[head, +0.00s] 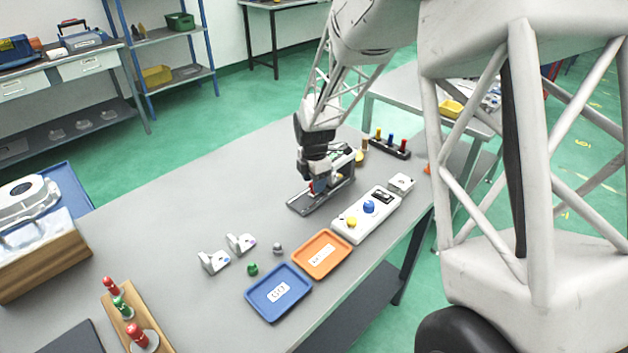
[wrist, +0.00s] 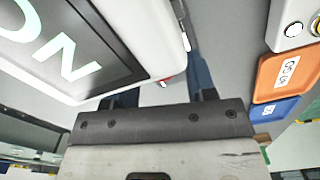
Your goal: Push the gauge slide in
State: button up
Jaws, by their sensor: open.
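The gauge (head: 301,205) is a long grey metal frame lying on the table in the head view. My gripper (head: 318,186) points down over its middle and hides part of it. Small red and blue parts show at the fingers; I cannot tell whether they belong to the slide. In the wrist view a big pale housing with a dark lettered display (wrist: 75,50) fills the upper left, very close. My gripper (wrist: 162,88) is open there, its left finger mostly behind the housing. A small red spot shows between the fingers. How far the slide stands out is not clear, nor whether I touch it.
A white control box (head: 366,215) with yellow and blue knobs is right of the gauge. An orange tray (head: 341,253) and a blue tray (head: 262,303) lie nearer the front. A dark rack of coloured pegs (head: 391,149) stands behind. The table left of the gauge is clear.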

jog(key=shift+r, duration=0.15)
jog(key=shift+r, duration=3.75)
jog(key=shift+s, duration=0.1)
jog(key=shift+s+d+r, duration=0.15)
jog(key=shift+d+r, duration=0.05)
jog(key=shift+r, duration=0.1)
jog(key=s+d+r+m+t, duration=0.1)
jog(key=s+d+r+m, duration=0.45)
jog(key=s, duration=0.35)
jog(key=s+d+r+m, duration=0.5)
jog(key=s+r+m, duration=0.1)
jog(key=s, duration=0.3)
jog(key=s+d+r+m, duration=0.1)
jog(key=s+d+m, duration=0.2)
jog(key=s+m, duration=0.3)
jog(key=s+d+r+m+t, duration=0.1)
jog(key=s+d+m, duration=0.2)
jog(key=s, duration=1.2)
jog(key=m, duration=0.3)
jog(key=shift+s+d+m+t, duration=0.15)
jog(key=shift+s+m+t, duration=0.15)
jog(key=shift+m, duration=0.05)
